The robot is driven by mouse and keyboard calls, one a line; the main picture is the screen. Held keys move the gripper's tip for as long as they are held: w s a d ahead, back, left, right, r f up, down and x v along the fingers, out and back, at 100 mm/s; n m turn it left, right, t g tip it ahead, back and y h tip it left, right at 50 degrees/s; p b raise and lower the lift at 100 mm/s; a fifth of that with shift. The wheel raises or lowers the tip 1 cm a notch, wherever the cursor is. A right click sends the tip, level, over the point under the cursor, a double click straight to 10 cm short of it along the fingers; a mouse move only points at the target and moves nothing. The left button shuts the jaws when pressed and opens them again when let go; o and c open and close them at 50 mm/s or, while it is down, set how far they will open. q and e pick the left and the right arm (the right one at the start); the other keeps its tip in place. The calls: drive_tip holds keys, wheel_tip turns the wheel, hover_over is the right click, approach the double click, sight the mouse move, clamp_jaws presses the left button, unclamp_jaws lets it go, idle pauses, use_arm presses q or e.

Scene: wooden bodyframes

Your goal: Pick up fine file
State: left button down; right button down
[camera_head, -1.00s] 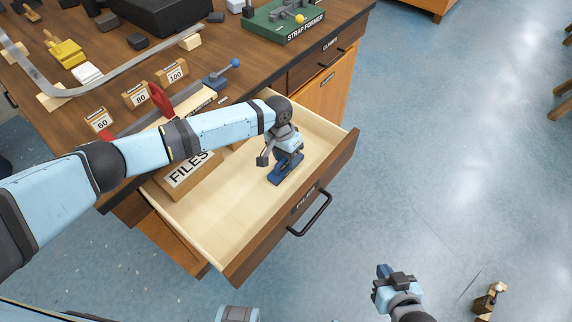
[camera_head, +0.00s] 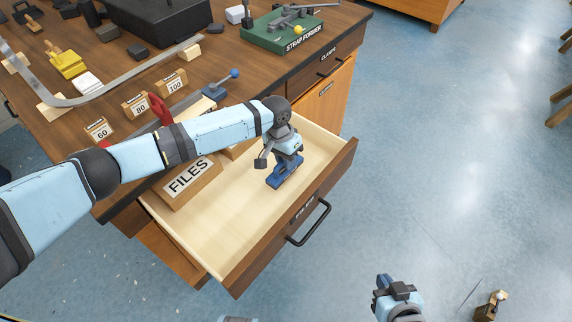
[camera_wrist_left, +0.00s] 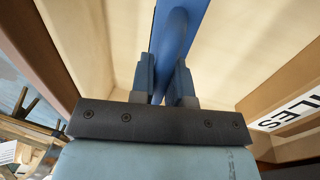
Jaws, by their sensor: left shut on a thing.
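My left gripper (camera_head: 284,166) is down inside the open drawer (camera_head: 225,225). In the left wrist view its two fingers (camera_wrist_left: 165,82) are shut on a long blue tool (camera_wrist_left: 180,30) with a raised, rounded grip. In the head view the blue tool (camera_head: 275,181) is low over the drawer's pale floor, partly hidden by my gripper. I cannot read a label on it or tell if it is the fine file. My right gripper (camera_head: 387,281) is at the lower edge, away from the drawer; its opening is unclear.
A wooden box marked FILES (camera_head: 188,178) stands in the drawer left of my left gripper. The drawer front has a dark handle (camera_head: 310,223). The bench top (camera_head: 230,70) holds 60, 80 and 100 blocks and a green strap former (camera_head: 285,38). Open floor lies right.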

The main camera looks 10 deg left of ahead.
use_arm(q)
wheel_tip(320, 180, up, 17)
drive_tip(key=shift+p, duration=0.3)
